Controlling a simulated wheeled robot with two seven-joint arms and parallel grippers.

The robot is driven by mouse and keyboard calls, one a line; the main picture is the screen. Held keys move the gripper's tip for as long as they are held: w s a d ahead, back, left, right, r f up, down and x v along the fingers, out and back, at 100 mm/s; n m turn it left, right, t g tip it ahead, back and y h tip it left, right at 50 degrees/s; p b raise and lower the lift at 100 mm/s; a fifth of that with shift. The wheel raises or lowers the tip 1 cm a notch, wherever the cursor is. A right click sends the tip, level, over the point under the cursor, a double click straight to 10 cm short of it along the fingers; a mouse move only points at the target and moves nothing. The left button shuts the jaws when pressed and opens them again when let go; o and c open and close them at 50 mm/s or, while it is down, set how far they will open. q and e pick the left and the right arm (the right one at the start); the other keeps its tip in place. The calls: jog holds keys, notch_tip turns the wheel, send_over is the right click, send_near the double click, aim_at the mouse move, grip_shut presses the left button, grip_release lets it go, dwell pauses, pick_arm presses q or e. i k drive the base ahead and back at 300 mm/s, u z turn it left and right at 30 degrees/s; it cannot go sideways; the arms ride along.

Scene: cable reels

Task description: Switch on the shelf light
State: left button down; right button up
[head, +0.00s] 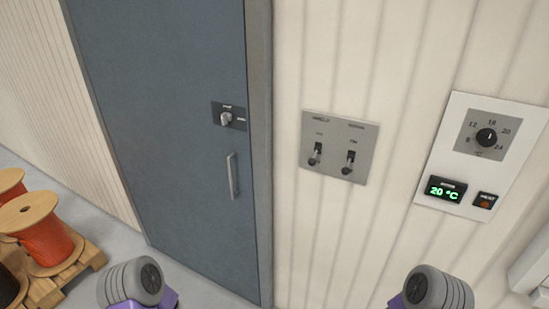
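A grey switch plate (340,129) is fixed to the pale panelled wall, right of the blue-grey door. It carries two toggle switches, a left toggle (315,155) and a right toggle (349,164). Both levers appear to point down. Small print stands above each toggle, too small to read surely, so I cannot tell which one is for the shelf light. No shelf or lamp is in view. Neither of my grippers is in view; only parts of my arms show at the bottom edge, well below the plate.
The door (165,90) is shut, with a knob plate (228,117) and a bar handle (232,176). A white thermostat panel (480,145) with dial and green "20 °C" display is at right. Orange reels (45,235) stand on a wooden pallet (88,258) at lower left.

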aim_at(311, 161)
jog(key=z, duration=0.15)
jog(key=i, duration=0.9)
jog(key=z, duration=0.65)
